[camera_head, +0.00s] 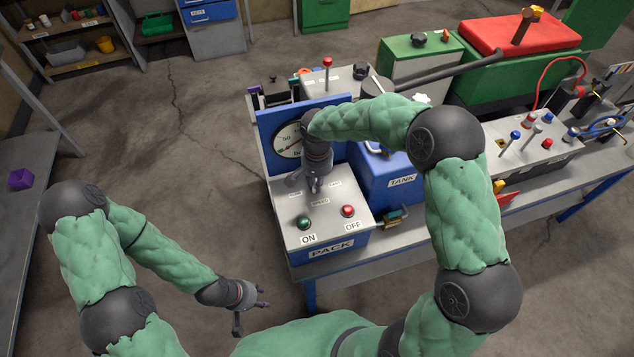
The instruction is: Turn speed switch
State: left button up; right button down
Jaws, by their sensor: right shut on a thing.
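The control box (333,249) marked PACK stands on the near left end of the bench. Its sloped grey top has a green ON button (304,222), a red OFF button (348,211) and the label SPEED between and above them. My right gripper (315,188) points down at the panel above that label and is shut on the speed switch, which its fingers mostly hide. My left gripper (251,312) hangs low in front of the bench, away from the panel, with its fingers apart and nothing between them.
A round gauge (288,141) on a blue backboard stands behind the panel, partly covered by my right arm. Levers and a grey switch box (528,142) stand farther right. Open floor lies left of the bench.

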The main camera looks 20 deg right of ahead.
jog(key=shift+m+b, duration=0.3)
jog(key=shift+m, duration=1)
jog(key=c, duration=1.1)
grip_release()
jog(key=shift+c, duration=0.2)
notch_tip(320, 180, up, 12)
